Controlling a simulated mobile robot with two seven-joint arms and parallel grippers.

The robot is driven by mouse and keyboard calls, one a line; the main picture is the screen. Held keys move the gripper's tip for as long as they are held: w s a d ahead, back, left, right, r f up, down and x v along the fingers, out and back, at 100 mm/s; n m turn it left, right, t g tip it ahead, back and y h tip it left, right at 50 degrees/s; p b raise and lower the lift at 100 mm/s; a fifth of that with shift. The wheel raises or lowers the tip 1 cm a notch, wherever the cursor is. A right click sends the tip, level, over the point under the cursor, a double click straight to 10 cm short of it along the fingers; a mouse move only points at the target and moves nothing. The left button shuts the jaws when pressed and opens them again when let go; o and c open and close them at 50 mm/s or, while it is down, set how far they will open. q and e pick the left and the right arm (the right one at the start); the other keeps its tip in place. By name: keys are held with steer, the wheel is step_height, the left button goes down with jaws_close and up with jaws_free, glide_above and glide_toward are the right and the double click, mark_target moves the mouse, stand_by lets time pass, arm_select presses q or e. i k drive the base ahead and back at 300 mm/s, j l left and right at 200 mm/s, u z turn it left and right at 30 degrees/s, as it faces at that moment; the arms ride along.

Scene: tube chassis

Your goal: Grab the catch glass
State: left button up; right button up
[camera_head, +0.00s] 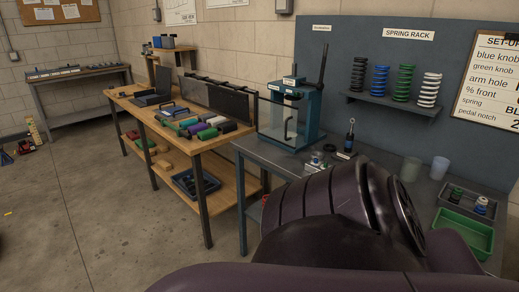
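Two translucent cups stand upright on the grey bench at the right. One clear, greyish glass (410,169) is beside a paler, whitish cup (439,167), with a small gap between them. No label shows which one is the catch glass. A large dark purple link of my own arm fills the lower middle and right, in front of the bench. It hides part of the bench top near the cups. Neither of my grippers shows in this view.
The bench (262,150) bears a blue-framed tester (290,115), a small damper (349,138) and a green tray (464,232). Springs stand on a rack shelf (392,106) above the cups. A wooden workbench (165,122) is at left. The left floor is mostly clear.

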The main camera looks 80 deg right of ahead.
mark_target(411, 167)
steer(key=z, duration=3.65)
steer(key=i+j+u, duration=0.25)
steer(key=i+j, duration=0.1)
steer(key=j, duration=0.1)
